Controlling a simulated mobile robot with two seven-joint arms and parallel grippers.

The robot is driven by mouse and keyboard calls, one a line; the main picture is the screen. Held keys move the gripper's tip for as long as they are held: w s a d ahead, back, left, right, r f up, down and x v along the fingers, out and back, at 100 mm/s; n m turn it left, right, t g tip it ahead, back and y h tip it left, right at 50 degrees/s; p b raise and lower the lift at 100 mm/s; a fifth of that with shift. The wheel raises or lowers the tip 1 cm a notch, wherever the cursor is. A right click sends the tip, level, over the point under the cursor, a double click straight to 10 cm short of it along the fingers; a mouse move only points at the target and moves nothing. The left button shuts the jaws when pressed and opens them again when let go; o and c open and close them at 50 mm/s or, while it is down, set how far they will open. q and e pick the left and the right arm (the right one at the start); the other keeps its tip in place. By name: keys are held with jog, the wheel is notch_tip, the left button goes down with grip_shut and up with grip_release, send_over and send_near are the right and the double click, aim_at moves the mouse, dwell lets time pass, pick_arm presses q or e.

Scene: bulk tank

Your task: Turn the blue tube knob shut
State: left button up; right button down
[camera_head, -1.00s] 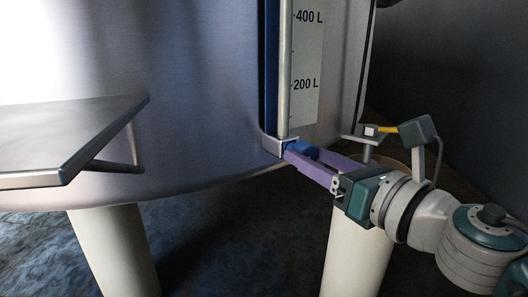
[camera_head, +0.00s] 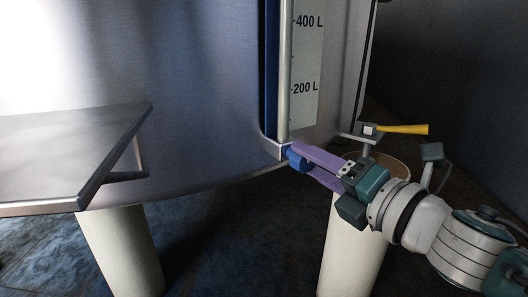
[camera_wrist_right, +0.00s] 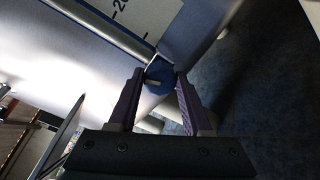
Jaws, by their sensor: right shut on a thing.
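The blue tube knob (camera_head: 294,162) sits at the foot of the upright level tube (camera_head: 284,85) on the steel tank (camera_head: 200,110). My right gripper (camera_head: 301,157) comes in from the right, and its purple fingers are shut on the knob. One finger lies above the knob and the other below it. In the right wrist view the round blue knob (camera_wrist_right: 159,77) is between the fingertips, with a small pale bar on its face. My left gripper is not in view.
A scale plate (camera_head: 307,62) marked 200 L and 400 L is beside the tube. A yellow handle (camera_head: 404,129) juts out behind my right gripper. A steel shelf (camera_head: 65,150) is at the left. Pale legs (camera_head: 118,250) stand below the tank.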

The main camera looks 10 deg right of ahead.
jog(key=shift+m+p, duration=0.5)
jog(key=shift+m, duration=1.4)
jog(key=shift+c, duration=1.7)
grip_release()
jog(key=p+v, duration=0.2)
jog(key=v, duration=0.8)
jog(key=shift+p, duration=0.4)
jog(key=shift+d, duration=0.1)
